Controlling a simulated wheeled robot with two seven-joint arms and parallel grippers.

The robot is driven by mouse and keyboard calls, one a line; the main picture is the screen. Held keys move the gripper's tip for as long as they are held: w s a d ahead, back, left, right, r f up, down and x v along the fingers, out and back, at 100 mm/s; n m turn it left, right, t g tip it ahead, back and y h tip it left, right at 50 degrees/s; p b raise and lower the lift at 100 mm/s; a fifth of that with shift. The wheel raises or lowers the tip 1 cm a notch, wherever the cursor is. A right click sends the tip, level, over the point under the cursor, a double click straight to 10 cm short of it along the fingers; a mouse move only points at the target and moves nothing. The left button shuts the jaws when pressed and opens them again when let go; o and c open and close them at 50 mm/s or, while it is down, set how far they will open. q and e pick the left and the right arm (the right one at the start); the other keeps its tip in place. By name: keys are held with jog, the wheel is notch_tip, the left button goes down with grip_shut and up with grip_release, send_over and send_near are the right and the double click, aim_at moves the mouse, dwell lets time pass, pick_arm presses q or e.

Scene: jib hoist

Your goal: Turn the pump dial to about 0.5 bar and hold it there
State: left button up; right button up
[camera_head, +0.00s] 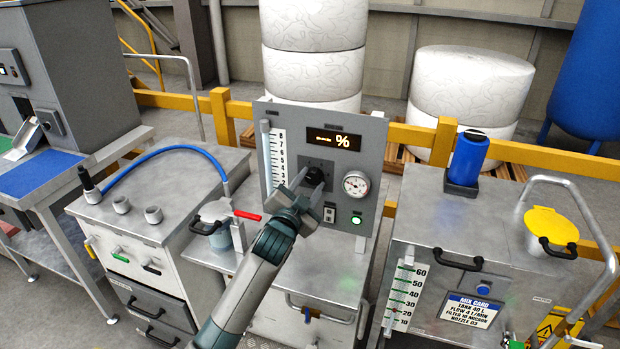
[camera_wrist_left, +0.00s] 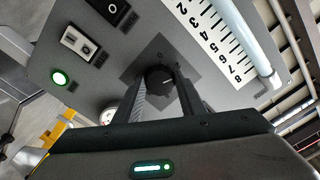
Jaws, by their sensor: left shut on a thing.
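The pump dial (camera_head: 315,175) is a black round knob on the grey upright control panel (camera_head: 265,109). My left gripper (camera_head: 307,183) is at the panel, its fingers shut on the dial. In the left wrist view the dial (camera_wrist_left: 158,78) sits between the two fingers of the gripper (camera_wrist_left: 158,88), with a small light mark on its face. The round white gauge (camera_head: 355,184) is right of the dial; its needle is too small to read. In the wrist view a finger partly hides the gauge (camera_wrist_left: 107,116). My right gripper is not in view.
The panel has a display (camera_head: 334,140) with dashes and a percent sign, a lit green button (camera_head: 357,219), a switch (camera_head: 329,214) and a scale tube (camera_head: 267,160). A lidded jug (camera_head: 217,232) with a red lever nearby stands left of my arm. A mix tank (camera_head: 415,215) stands right.

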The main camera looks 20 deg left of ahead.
pick_arm(q)
jog(key=m+p, duration=0.2)
jog(key=m, duration=0.3)
jog(key=shift+r+p, duration=0.1)
jog(key=shift+p, duration=0.2)
jog(key=shift+m+p, duration=0.55)
jog(key=shift+m, duration=1.25)
jog(key=o, duration=1)
jog(key=shift+o, duration=0.2)
jog(key=s+b, duration=0.4)
jog(key=s, duration=1.3)
jog(key=shift+s+a, duration=0.2)
jog(key=shift+a, duration=0.15)
